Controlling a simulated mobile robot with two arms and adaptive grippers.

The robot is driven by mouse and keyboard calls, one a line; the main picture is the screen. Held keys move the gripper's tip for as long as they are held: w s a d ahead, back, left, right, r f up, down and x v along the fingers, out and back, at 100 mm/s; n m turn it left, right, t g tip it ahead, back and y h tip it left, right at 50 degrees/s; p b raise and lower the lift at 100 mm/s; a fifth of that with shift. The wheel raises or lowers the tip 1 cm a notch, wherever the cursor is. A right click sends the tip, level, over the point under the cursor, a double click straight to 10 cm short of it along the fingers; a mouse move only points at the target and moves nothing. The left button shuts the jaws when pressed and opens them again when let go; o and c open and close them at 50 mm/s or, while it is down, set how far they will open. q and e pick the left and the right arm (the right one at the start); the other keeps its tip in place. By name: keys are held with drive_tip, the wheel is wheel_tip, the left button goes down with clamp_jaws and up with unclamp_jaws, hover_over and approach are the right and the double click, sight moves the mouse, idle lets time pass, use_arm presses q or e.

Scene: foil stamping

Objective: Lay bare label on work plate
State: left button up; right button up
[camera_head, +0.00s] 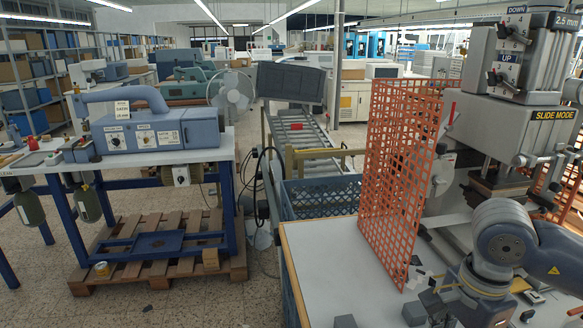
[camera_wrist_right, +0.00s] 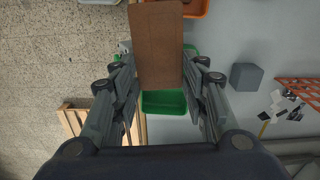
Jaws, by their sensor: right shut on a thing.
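The bare label, a flat brown rectangle (camera_wrist_right: 158,45), sits between the fingers of my right gripper (camera_wrist_right: 161,78) in the right wrist view. The gripper is shut on it, and the label reaches out past the fingertips to the top of the picture. In the head view my right arm comes in at the lower right, bent downward; its fingers and the label are not clear there. The stamping press (camera_head: 515,105) stands at the right behind that arm. I cannot tell the work plate for sure. My left gripper is not in view.
An orange mesh guard (camera_head: 398,165) stands on the white table (camera_head: 335,255), left of the press. Below the label in the wrist view are a green tray (camera_wrist_right: 163,103), a grey block (camera_wrist_right: 246,77) and an orange tray (camera_wrist_right: 193,8). A blue crate (camera_head: 318,196) stands behind the table.

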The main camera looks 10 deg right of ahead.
drive_tip(key=w+a+n, duration=0.1)
drive_tip(key=a+n, duration=0.1)
drive_tip(key=n, duration=0.2)
drive_tip(key=w+a+n, duration=0.1)
drive_tip(key=a+n, duration=0.2)
drive_tip(key=n, duration=0.2)
drive_tip(key=w+a+f+n, duration=0.1)
drive_tip(key=a+n, duration=0.2)
drive_tip(key=n, duration=0.1)
drive_tip(key=shift+w+a, duration=0.25)
drive_tip(key=shift+w, duration=0.05)
drive_tip(key=a+n, duration=0.1)
drive_tip(key=n, duration=0.2)
drive_tip(key=shift+w+a, duration=0.3)
drive_tip(key=shift+a, duration=0.05)
drive_tip(key=shift+d, duration=0.15)
